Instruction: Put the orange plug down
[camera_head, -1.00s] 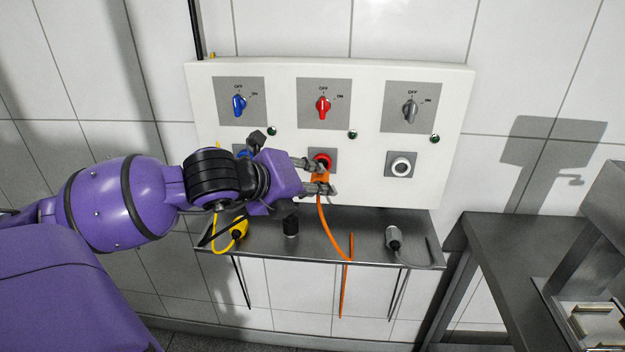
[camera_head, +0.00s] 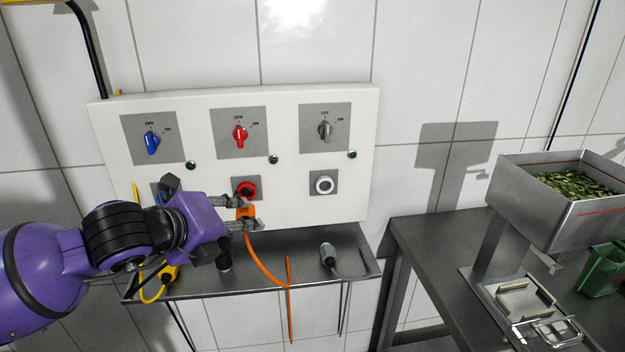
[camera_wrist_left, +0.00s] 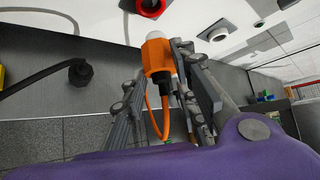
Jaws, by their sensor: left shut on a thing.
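The orange plug (camera_head: 246,212) is in my left gripper (camera_head: 243,214), just below and in front of the red socket (camera_head: 246,188) on the white panel. In the left wrist view the orange plug (camera_wrist_left: 157,62) sits between the two fingers, its pale end clear of the red socket (camera_wrist_left: 150,6). My left gripper (camera_wrist_left: 160,75) is shut on it. The orange cable (camera_head: 262,262) hangs from the plug down over the metal shelf (camera_head: 300,262). My right gripper is not in view.
A yellow plug (camera_head: 169,272) and a grey plug (camera_head: 328,253) lie on the shelf, left and right. A black cap-like piece (camera_head: 224,262) stands between them. The grey socket (camera_head: 323,185) is empty. A metal table (camera_head: 430,250) stands at right.

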